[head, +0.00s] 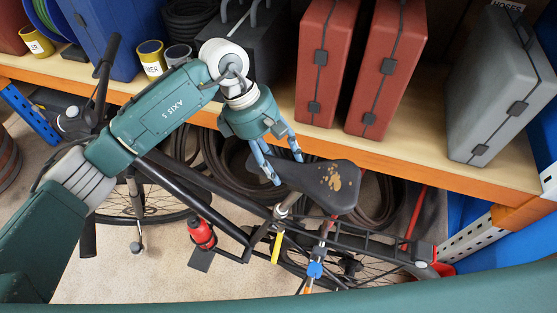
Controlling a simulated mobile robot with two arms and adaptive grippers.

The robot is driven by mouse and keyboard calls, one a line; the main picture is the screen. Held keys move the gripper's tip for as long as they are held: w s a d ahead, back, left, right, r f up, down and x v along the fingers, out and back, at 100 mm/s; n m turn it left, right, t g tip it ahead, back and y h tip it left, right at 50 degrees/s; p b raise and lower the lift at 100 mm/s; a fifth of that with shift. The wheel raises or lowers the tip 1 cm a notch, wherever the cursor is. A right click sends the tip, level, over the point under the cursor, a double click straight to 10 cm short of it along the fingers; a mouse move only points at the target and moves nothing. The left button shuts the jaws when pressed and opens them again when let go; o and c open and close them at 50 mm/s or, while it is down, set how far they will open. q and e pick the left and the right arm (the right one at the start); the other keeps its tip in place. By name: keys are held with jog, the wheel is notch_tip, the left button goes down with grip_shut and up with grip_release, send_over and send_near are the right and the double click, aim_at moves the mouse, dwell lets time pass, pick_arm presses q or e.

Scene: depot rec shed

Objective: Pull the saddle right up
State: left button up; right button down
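The black saddle (316,181), with a worn tan patch on top, sits on the bicycle in the head view, its nose pointing left. A silver seat post (284,209) shows below it, with a yellow piece (277,247) lower down. My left gripper (287,172) comes down from above onto the saddle's nose. Its blue fingers lie on either side of the nose and appear to touch it. The underside of the saddle is hidden. My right gripper is not in view.
A wooden shelf (431,167) with an orange edge runs close behind the saddle. It carries red cases (326,62), a grey case (501,85) and several tins. Bare floor (140,275) shows at lower left.

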pick_arm(q)
jog(key=o, duration=0.4)
jog(key=shift+w+d+r, duration=0.1)
jog(key=shift+d+r, duration=0.05)
jog(key=shift+r, duration=0.25)
jog(key=shift+f, duration=0.1)
jog(key=shift+a+r, duration=0.25)
jog(key=shift+r, duration=0.1)
jog(key=v, duration=1.1)
jog(key=shift+r, duration=0.1)
